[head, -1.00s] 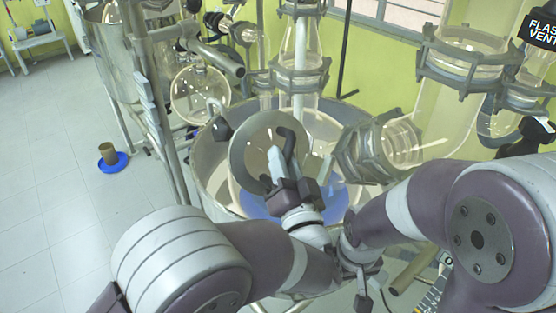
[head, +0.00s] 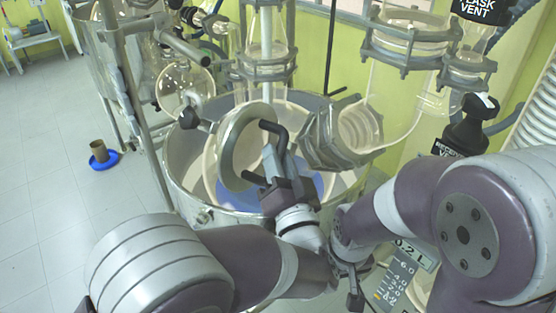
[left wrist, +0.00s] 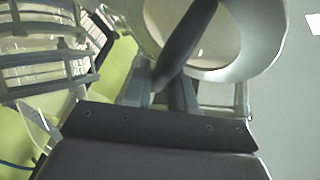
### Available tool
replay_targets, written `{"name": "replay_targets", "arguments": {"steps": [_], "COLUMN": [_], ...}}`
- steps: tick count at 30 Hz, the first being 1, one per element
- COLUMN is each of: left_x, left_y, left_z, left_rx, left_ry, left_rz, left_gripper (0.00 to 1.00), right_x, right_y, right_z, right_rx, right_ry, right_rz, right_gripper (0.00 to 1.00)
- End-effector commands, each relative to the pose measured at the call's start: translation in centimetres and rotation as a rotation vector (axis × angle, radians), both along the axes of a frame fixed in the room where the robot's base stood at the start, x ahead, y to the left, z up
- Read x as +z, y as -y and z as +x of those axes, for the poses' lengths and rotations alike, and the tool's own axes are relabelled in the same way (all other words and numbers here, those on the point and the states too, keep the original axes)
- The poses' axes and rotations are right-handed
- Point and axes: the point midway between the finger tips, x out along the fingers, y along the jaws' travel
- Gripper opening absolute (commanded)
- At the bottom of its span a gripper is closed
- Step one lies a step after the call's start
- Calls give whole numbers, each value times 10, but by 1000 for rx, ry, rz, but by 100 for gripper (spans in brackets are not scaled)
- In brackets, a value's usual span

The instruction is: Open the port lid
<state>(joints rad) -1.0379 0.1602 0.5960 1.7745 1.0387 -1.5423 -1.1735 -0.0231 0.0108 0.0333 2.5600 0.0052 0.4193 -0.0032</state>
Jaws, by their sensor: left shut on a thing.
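The port lid (head: 232,133) is a round disc with a grey rim and a black bent handle (head: 279,135). It stands tilted, left of and apart from the clamped glass port neck (head: 345,135). My left gripper (head: 270,163) is shut on the black handle. In the left wrist view the handle (left wrist: 187,42) runs diagonally between the fingers (left wrist: 162,88), with the pale lid rim (left wrist: 236,62) behind. The clamped glass shows at the left there. My right gripper (head: 354,283) is low beside the left forearm, and its jaws are not clear.
A wide metal vessel (head: 178,168) stands behind the lid. Glass columns with grey clamps (head: 410,33) rise behind. A dark bottle (head: 467,130) is at the right.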

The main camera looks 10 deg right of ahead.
Motion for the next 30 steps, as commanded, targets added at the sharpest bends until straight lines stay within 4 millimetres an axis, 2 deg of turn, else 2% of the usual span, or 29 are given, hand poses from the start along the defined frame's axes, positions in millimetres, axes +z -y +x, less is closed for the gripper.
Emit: {"name": "replay_targets", "arguments": {"steps": [1, 15, 16, 17, 30], "left_x": [-5, -7, -7, -7, -3], "left_y": [0, 0, 0, 0, 0], "left_z": [0, 1, 1, 1, 1], "left_rx": [-3, -2, -1, -2, 0], "left_ry": [-8, -12, -13, -12, -4], "left_rz": [5, 8, 8, 8, 3], "left_gripper": [0, 0, 34, 44, 44], "right_x": [-1, -1, -1, -1, -1], "right_y": [0, 0, 0, 0, 0], "right_z": [0, 0, 0, 0, 0], "right_rx": [0, 0, 0, 0, 0], "right_ry": [0, 0, 0, 0, 0], "right_rz": [0, 0, 0, 0, 0], "right_gripper": [70, 70, 70, 70, 70]}}
